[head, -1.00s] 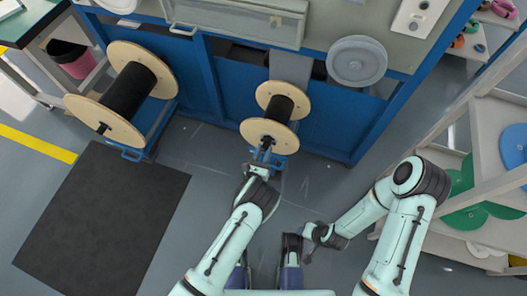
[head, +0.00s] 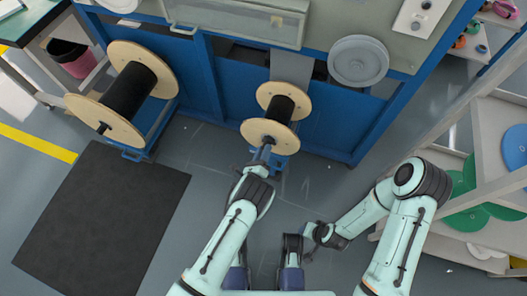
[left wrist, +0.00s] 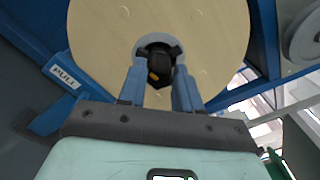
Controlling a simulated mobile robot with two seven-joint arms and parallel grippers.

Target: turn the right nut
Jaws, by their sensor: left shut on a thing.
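The smaller cable spool (head: 262,130) has pale wooden flanges and black cable, and it sits at the front of the blue machine. My left gripper (head: 265,153) reaches the centre of its near flange. In the left wrist view, the two blue-grey fingers of my left gripper (left wrist: 159,66) are shut on the black nut (left wrist: 158,66), which has a small yellow mark, at the middle of the flange (left wrist: 215,45). The fingers partly hide the nut. My right gripper (head: 311,236) is low in the head view, away from the spool, and its fingers are unclear.
A larger spool (head: 165,80) with black cable stands to the left on a blue frame. A dark mat (head: 100,220) lies on the floor. A shelf rack (head: 475,150) with coloured discs stands at the right. The floor between is clear.

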